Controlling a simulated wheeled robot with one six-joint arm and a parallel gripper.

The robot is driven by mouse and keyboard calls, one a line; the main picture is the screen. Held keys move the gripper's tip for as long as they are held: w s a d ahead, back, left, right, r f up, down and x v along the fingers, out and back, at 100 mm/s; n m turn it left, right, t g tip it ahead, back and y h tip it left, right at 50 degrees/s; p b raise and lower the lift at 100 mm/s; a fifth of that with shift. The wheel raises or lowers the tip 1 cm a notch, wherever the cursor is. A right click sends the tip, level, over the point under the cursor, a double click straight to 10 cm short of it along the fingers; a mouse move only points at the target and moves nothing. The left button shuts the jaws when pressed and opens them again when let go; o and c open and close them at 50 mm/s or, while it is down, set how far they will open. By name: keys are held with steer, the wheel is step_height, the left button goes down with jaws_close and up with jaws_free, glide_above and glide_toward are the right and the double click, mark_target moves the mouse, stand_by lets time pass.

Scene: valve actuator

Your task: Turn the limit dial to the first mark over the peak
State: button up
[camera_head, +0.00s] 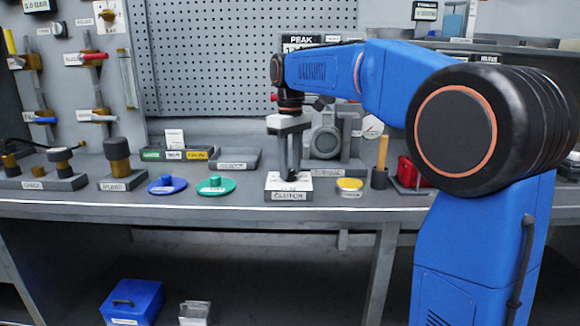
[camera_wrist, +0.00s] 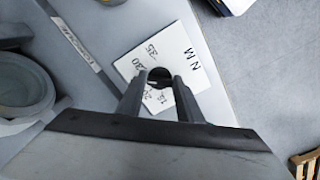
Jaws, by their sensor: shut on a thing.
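The limit dial is a black knob (camera_wrist: 159,78) on a white scale plate (camera_wrist: 190,55) in the wrist view. The plate reads "N M" with marks including 30 and 35; smaller numbers near the fingers are partly covered. My gripper (camera_wrist: 159,84) is shut on the knob from above. In the head view my gripper (camera_head: 291,172) points down at the grey block labelled CLUTCH (camera_head: 289,196), which carries the white plate. The PEAK display (camera_head: 300,42) stands behind my arm; its number seems to start with 17, and the rest is hidden. The knob's pointer cannot be made out.
A grey machine with a round face (camera_head: 326,142) stands close behind the clutch block. A yellow disc (camera_head: 349,184) lies to its right, and green (camera_head: 216,187) and blue (camera_head: 167,186) discs lie to its left. The bench's front edge is close.

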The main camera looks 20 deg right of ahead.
mark_target(291, 171)
steer(key=n, duration=0.6)
steer(key=shift+w+d+n, duration=0.1)
steer(key=shift+n, duration=0.2)
steer(key=n, duration=0.5)
stand_by(0.4)
steer(key=o, duration=1.1)
step_height(291, 171, up, 17)
steer(key=shift+r, duration=0.2)
